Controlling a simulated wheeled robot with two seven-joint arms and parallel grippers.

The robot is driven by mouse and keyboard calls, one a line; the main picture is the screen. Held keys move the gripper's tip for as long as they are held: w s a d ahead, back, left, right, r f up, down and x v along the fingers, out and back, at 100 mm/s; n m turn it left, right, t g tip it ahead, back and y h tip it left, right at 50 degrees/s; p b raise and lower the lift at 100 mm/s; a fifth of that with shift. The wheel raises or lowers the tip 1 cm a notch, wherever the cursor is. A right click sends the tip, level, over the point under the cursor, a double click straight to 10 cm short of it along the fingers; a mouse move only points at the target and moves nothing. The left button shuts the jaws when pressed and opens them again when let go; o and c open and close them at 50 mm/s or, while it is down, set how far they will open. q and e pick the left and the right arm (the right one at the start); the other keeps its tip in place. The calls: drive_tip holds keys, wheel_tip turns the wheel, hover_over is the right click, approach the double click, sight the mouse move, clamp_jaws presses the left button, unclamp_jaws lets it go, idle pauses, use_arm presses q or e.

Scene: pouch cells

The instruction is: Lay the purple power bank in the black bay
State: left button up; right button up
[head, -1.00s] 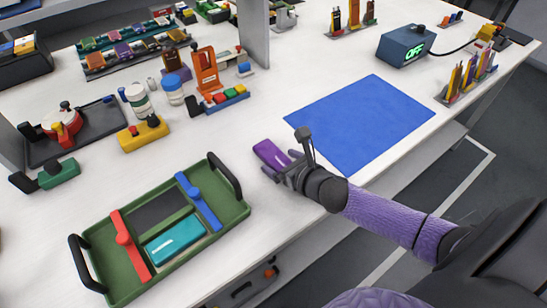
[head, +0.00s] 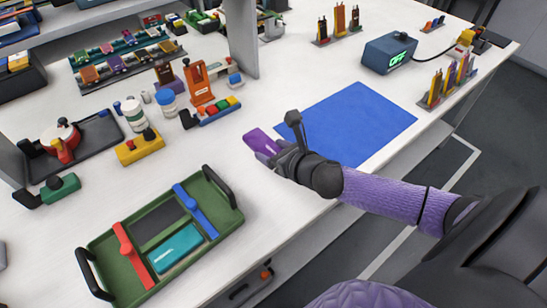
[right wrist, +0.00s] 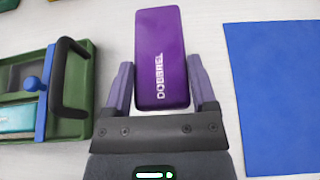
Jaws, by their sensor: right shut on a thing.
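The purple power bank (head: 262,142) is between the fingers of my right gripper (head: 273,155), which is shut on it. In the right wrist view the power bank (right wrist: 162,55) points away from the palm, with white lettering on its face and a finger on each side. It appears slightly above the white table. The green tray (head: 112,277) stands to the left of the gripper. Its black bay (head: 157,222) is empty, and a teal power bank (head: 174,248) lies in the bay beside it. My left gripper is not in view.
A red lever (head: 131,254) and a blue lever (head: 196,210) flank the tray's bays; black handles rise at its ends. A blue mat (head: 360,120) lies right of the gripper. The table between tray and gripper is clear. A yellow block (head: 139,147) stands behind the tray.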

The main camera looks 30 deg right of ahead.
wheel_tip(320, 180, up, 2)
drive_tip(key=shift+r+p, duration=0.15)
drive_tip(key=shift+p, duration=0.15)
drive_tip(key=shift+a, duration=0.35)
drive_tip(key=s+a+r+m+g+h, duration=0.1)
drive_tip(key=s+a+r+m+h, duration=0.4)
drive_tip(key=a+r, duration=0.5)
drive_tip(key=shift+a+r+h, duration=0.3)
drive_tip(key=shift+r+h, duration=0.2)
drive_tip(key=shift+r, duration=0.2)
drive_tip(key=s, duration=0.1)
drive_tip(key=s+r+m+h, duration=0.2)
drive_tip(key=shift+d+g, duration=0.3)
drive_tip(key=shift+g, duration=0.1)
drive_tip(key=shift+f, duration=0.1)
